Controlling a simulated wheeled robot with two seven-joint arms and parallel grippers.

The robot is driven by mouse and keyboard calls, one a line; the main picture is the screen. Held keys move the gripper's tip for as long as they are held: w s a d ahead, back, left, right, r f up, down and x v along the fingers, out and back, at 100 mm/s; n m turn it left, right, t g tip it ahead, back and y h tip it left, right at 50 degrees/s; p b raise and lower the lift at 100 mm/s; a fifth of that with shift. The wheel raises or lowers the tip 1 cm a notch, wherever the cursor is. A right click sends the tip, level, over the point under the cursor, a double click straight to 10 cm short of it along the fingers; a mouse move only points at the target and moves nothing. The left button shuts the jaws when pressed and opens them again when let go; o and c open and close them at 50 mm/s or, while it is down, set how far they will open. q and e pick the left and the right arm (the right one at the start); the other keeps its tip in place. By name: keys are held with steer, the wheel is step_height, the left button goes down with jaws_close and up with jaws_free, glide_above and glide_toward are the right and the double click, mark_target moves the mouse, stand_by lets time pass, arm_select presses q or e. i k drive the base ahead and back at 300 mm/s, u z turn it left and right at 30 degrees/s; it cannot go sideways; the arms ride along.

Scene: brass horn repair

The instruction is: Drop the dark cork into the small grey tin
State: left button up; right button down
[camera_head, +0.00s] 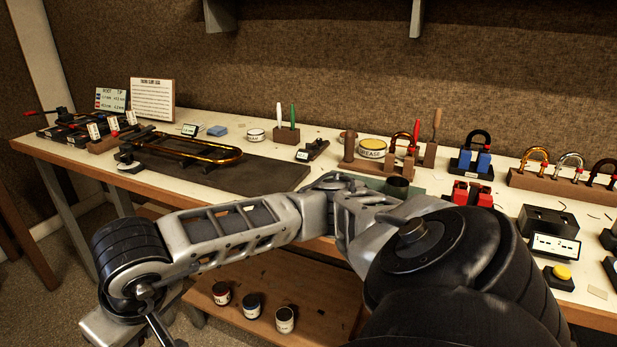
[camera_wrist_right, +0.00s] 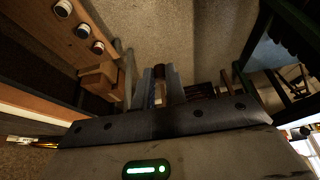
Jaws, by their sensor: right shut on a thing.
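My right gripper (camera_wrist_right: 160,84) is shut on a small dark piece, the dark cork (camera_wrist_right: 159,73), in the right wrist view. Only its dark end shows between the fingertips; the fingers hide the rest. Open floor lies behind it in that view. In the head view my right arm bends to the lower left, in front of the bench, and its fingertips do not show. A small dark grey round container, seemingly the grey tin (camera_head: 397,188), stands on the bench just beyond my arm, well away from the gripper. I cannot see inside it. My left gripper is not in view.
Three jars (camera_head: 252,305) stand on the low wooden shelf (camera_head: 330,290) under the bench. A grease tin (camera_head: 372,148), padlock-like shapes (camera_head: 570,162) and red blocks (camera_head: 472,193) crowd the right side.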

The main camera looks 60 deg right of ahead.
mark_target(393, 194)
steer(key=z, duration=0.05)
steer(key=k, duration=0.1)
steer(key=z, duration=1.3)
